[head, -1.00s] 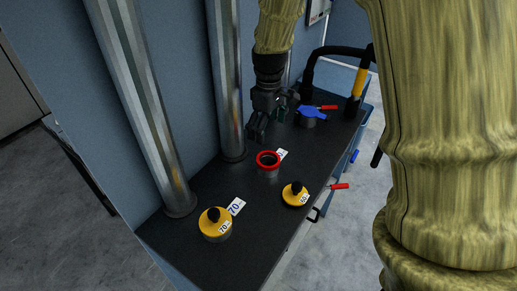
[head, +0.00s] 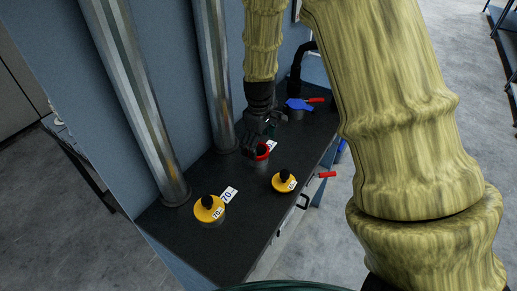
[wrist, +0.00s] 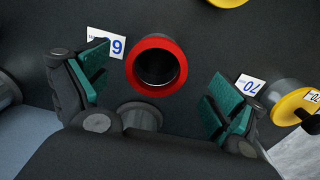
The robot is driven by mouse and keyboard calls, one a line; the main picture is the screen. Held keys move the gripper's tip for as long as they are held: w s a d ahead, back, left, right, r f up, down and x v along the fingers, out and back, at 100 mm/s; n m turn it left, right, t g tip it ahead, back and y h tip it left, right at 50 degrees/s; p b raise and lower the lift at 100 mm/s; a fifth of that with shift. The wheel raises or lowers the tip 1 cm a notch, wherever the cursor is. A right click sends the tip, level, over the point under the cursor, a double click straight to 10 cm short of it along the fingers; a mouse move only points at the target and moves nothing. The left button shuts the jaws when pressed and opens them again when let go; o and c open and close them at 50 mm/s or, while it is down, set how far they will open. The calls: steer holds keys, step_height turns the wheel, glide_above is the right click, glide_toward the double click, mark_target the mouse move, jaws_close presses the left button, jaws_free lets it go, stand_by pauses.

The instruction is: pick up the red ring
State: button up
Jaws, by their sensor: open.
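The red ring (wrist: 138,83) shows whole in the wrist view, seated around the dark round mouth of a grey cylinder. In the head view the red ring (head: 263,152) is partly hidden behind my gripper (head: 262,140). In the wrist view my gripper (wrist: 161,95) is open, with one teal-padded finger on the left and one on the right. The red ring lies between and slightly beyond the fingertips, and I see no contact. Nothing is held.
Yellow knobbed lids (head: 209,208) and (head: 284,182) sit on the dark bench top (head: 215,247). A blue piece (head: 299,104) lies farther back. Two metal columns (head: 137,100) and (head: 214,75) stand along the left. A white 70 card (head: 229,195) lies near the front lid.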

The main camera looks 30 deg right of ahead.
steer(key=shift+f, duration=0.45)
steer(key=shift+w+f, duration=0.55)
steer(key=shift+f, duration=0.25)
steer(key=shift+s+r, duration=0.25)
steer(key=shift+s, duration=0.1)
steer(key=shift+w+f, duration=0.15)
steer(key=shift+w, duration=0.05)
steer(key=c, duration=0.9)
steer(key=shift+s, duration=0.1)
steer(key=shift+c, duration=0.2)
